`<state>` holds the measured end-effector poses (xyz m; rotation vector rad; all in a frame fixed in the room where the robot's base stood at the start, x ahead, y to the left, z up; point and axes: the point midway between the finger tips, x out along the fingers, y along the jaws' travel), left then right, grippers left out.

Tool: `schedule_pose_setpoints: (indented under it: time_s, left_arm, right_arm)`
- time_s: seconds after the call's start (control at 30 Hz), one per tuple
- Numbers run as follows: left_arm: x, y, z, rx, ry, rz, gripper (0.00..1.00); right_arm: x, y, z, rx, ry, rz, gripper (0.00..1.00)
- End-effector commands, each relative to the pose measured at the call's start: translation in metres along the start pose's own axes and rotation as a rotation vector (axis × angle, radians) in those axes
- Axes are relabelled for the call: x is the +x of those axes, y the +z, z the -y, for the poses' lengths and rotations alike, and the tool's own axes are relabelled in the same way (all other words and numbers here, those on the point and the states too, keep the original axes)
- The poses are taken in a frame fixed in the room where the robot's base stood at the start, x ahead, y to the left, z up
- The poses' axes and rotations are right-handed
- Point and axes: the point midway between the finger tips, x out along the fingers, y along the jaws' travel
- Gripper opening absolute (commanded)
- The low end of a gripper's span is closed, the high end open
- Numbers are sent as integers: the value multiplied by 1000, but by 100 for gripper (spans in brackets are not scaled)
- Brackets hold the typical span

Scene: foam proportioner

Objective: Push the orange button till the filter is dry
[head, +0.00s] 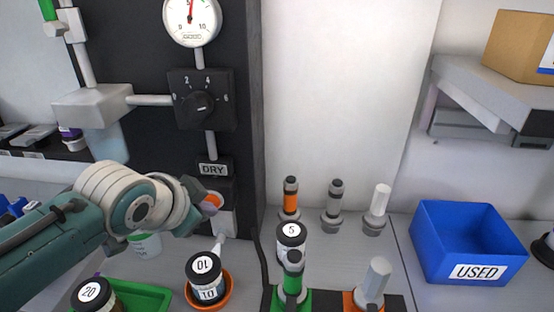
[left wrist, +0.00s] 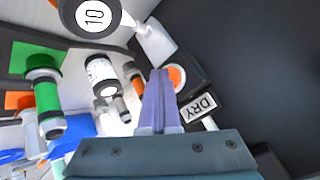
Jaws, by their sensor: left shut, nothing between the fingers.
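The orange button (head: 216,198) sits on a grey block below the DRY label (head: 213,169) on the black panel. It is partly hidden behind my left gripper (head: 208,207) in the head view. In the left wrist view my left gripper (left wrist: 158,76) is shut and empty, its tips beside the orange button (left wrist: 177,77), overlapping its edge. I cannot tell whether the tips touch it. A white nozzle (head: 219,244) comes out below the button, above the black bottle marked 10 (head: 206,276). I cannot pick out the filter for sure. My right gripper is not in view.
The bottle marked 10 stands in an orange dish (head: 230,294). A gauge (head: 191,20) and a dial (head: 202,100) are on the panel above. Bottle 5 (head: 291,238) and several capped cylinders stand right of it. A blue USED bin (head: 468,225) is at the right.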

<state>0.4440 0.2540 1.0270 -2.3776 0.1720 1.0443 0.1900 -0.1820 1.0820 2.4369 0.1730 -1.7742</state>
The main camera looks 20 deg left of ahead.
Motion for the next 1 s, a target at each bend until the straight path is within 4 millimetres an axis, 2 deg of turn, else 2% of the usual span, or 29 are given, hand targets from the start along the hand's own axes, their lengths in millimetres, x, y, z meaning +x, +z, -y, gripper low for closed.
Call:
schedule_pose_setpoints:
  time_s: [0.4,0.77,1.0]
  left_arm:
    - [-13,6,-7,1,-1,-2,0]
    - [-14,8,-9,0,0,-1,0]
    - [-31,18,-19,0,2,1,0]
  right_arm:
    - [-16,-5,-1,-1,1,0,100]
    - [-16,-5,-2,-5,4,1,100]
    - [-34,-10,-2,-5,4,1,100]
